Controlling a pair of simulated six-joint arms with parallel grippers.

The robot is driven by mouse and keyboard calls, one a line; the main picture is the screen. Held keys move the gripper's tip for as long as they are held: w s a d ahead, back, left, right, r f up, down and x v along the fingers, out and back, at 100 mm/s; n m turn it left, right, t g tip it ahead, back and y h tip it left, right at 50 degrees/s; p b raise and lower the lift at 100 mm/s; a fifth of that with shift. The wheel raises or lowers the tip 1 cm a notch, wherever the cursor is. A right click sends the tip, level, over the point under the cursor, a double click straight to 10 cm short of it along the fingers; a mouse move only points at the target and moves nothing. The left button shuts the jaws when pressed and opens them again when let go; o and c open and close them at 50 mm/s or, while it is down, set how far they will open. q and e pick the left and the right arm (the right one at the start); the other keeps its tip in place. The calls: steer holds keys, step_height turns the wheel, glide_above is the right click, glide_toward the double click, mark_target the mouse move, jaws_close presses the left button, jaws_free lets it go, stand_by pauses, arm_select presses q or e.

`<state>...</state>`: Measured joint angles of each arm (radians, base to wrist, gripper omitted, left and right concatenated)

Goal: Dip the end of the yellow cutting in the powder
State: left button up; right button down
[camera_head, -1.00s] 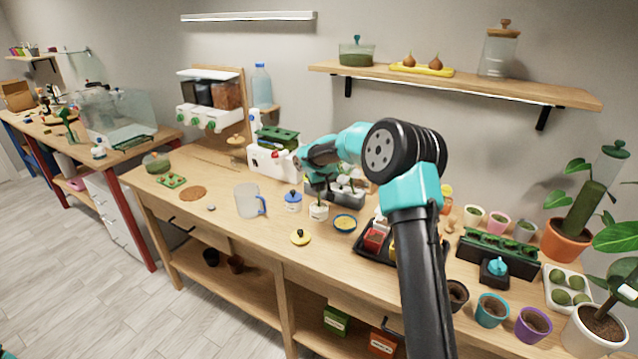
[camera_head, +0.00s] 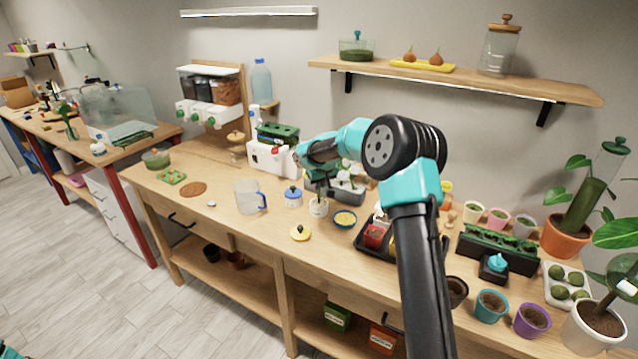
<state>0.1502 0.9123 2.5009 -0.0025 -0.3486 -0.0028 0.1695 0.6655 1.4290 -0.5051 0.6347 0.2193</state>
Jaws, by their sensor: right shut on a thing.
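My right gripper (camera_head: 322,187) is over the middle of the bench and points down. It is shut on a thin cutting, which is mostly hidden by the fingers; its colour is too small to read. Right below it stands a small open white jar (camera_head: 319,208). I cannot tell whether the cutting's end is inside the jar or just above it. A yellow lid (camera_head: 300,233) with a dark knob lies on the bench in front of the jar. A blue dish (camera_head: 345,219) with yellow contents is to its right.
A closed white jar with a blue lid (camera_head: 293,198) and a clear jug (camera_head: 248,197) stand left of the gripper. A grey tray (camera_head: 350,192) is close behind. A black tray (camera_head: 372,246) is to the right, partly behind my arm. Bench front is clear around the yellow lid.

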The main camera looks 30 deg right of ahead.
steer(key=shift+f, duration=0.5)
stand_by(0.9)
steer(key=shift+r, duration=3.55)
steer(key=s+a+f, duration=0.1)
steer(key=a+f, duration=0.1)
steer(key=a, duration=0.6)
steer(key=s+a+f, duration=0.2)
steer(key=a+f, duration=0.1)
steer(key=a, duration=0.5)
steer(key=s+a+f+n, duration=0.1)
steer(key=a+f, duration=0.1)
steer(key=a, duration=0.7)
steer(key=shift+s+f, duration=0.15)
steer(key=shift+s, duration=0.2)
